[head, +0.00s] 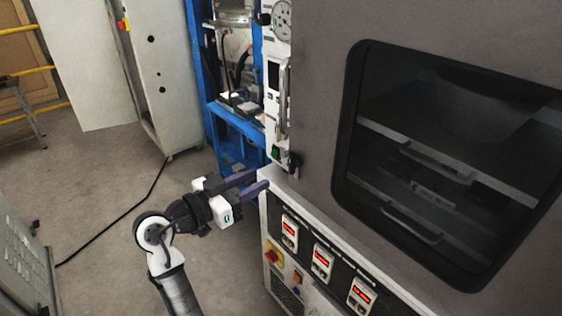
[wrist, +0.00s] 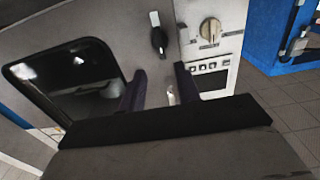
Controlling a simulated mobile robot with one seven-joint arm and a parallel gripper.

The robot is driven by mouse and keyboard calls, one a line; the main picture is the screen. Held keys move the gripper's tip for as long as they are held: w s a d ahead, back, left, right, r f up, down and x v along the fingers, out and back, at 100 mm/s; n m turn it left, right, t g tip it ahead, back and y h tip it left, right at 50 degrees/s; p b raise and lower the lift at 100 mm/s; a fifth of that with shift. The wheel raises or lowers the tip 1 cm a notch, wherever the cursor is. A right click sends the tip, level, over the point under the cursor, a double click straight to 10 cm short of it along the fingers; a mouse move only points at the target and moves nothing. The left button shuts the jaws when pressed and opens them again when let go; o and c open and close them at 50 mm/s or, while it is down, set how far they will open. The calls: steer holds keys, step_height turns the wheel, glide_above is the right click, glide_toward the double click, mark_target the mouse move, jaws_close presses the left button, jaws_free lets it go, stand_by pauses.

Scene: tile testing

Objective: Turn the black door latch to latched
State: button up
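The black door latch (wrist: 158,38) shows in the wrist view on the grey door, beside its edge. It stands roughly upright in that picture, with a pale piece at its upper end. In the head view a small black part (head: 293,162) sits at the door's lower left edge; it is too small to tell its turn. My gripper (head: 258,181) is open and empty, with its two purple fingers apart, left of and below that part. In the wrist view my gripper (wrist: 160,85) has its fingertips below the latch, with no contact visible.
The grey door (head: 320,60) has a dark window. Below it is a control panel (head: 310,255) with several red displays. A blue frame (head: 198,60) stands behind. Floor (head: 90,200) at the left is mostly clear, with a black cable.

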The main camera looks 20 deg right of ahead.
mark_target(290, 162)
steer(key=p+x, duration=0.1)
steer(key=x, duration=0.8)
steer(key=shift+w+p, duration=0.1)
steer(key=shift+p, duration=0.3)
jaws_close()
